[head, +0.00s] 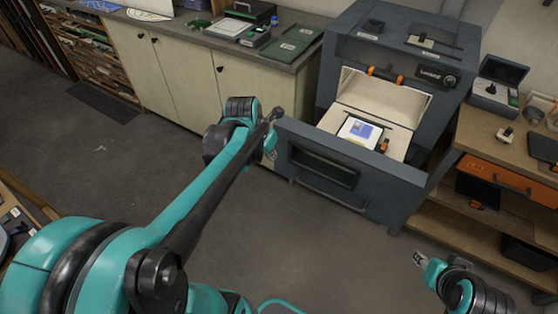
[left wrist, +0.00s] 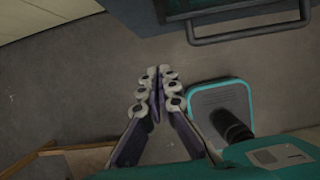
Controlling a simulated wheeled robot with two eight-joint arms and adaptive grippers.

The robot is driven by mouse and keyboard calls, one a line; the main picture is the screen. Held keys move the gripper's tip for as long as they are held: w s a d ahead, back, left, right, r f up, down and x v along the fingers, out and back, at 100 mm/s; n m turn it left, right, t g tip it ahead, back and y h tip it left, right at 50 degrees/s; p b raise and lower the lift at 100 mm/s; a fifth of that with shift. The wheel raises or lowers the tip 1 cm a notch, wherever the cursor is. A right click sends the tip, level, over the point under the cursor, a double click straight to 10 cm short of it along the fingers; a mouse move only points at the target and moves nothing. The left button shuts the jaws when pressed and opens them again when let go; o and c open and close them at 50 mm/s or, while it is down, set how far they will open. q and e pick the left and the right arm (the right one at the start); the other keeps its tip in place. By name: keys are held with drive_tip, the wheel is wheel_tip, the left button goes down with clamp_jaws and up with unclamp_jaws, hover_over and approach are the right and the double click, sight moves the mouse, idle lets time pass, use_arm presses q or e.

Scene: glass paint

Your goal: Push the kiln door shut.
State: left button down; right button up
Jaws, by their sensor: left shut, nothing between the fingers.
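The kiln (head: 345,85) is a dark blue-grey box at the upper right in the head view. Its door (head: 378,182) stands open, pulled out like a drawer front, with a dark window and a bar handle (head: 330,192). A pale interior and a blue-and-yellow painted glass piece (head: 360,131) show behind it. My left gripper (head: 271,148) is beside the door's left end, partly hidden by my wrist. In the left wrist view its fingers (left wrist: 158,72) are shut and empty, with the door handle (left wrist: 250,36) beyond. My right gripper (head: 419,259) is low right, apart from the door; its finger state is unclear.
A cabinet with a worktop (head: 195,45) stands left of the kiln, close behind my left wrist. A wooden bench (head: 490,140) with an orange drawer (head: 495,174) stands at its right. The floor (head: 300,235) before the door is clear.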

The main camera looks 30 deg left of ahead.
use_arm(q)
drive_tip(key=w+f+b, duration=0.1)
drive_tip(key=w+f, duration=0.1)
drive_tip(key=f, duration=0.1)
drive_tip(key=w+f+b, duration=0.2)
drive_tip(key=w+f, duration=0.1)
drive_tip(key=w+f+b, duration=0.2)
drive_tip(key=f, duration=0.1)
drive_tip(key=shift+w+d, duration=0.1)
drive_tip(key=shift+w, duration=0.2)
